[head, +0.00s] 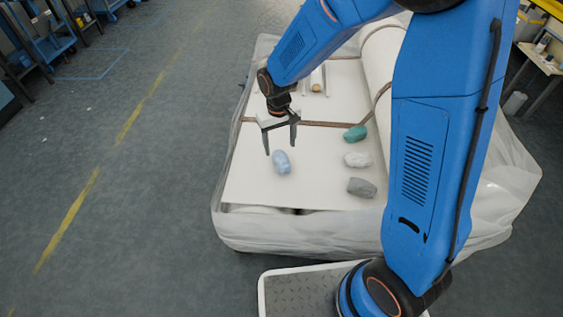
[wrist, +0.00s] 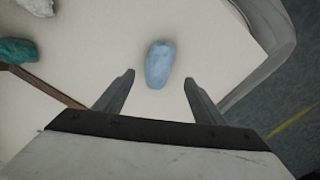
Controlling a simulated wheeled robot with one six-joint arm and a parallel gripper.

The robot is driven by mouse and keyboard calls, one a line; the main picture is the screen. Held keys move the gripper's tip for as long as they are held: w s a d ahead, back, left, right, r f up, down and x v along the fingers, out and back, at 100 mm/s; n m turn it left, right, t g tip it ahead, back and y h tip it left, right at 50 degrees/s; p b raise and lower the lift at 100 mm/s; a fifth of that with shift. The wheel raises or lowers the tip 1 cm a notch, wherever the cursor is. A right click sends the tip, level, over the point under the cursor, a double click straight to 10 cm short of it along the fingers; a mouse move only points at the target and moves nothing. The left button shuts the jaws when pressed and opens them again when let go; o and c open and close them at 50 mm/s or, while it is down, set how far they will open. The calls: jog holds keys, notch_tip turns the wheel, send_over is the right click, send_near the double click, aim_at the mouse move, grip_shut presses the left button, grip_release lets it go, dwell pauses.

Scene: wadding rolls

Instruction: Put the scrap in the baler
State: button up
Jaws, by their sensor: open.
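Several small wads lie on a flat white surface (head: 245,180). A light blue wad (head: 281,162) lies toward the left, and a green wad (head: 355,133), a white wad (head: 357,159) and a grey wad (head: 361,187) lie in a column to its right. My gripper (head: 280,150) is open and empty, fingers pointing down, close to the light blue wad. In the wrist view the light blue wad (wrist: 160,64) shows between and just beyond the two fingertips; whether they are level with it I cannot tell. I cannot make out a baler.
A brown strap (head: 325,124) crosses the white surface behind the wads. Translucent sheeting (head: 290,235) hangs around the edges. Open grey floor (head: 130,200) lies to the left, with blue carts (head: 50,45) far back.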

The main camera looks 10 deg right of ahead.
jog(key=shift+s+d+f, duration=0.1)
jog(key=shift+d+f, duration=0.05)
jog(key=shift+f, duration=1.7)
jog(key=shift+s+d+f, duration=0.1)
jog(key=shift+d+f, duration=0.05)
jog(key=shift+f, duration=1.7)
jog(key=c, duration=1.2)
jog(key=shift+c, duration=0.2)
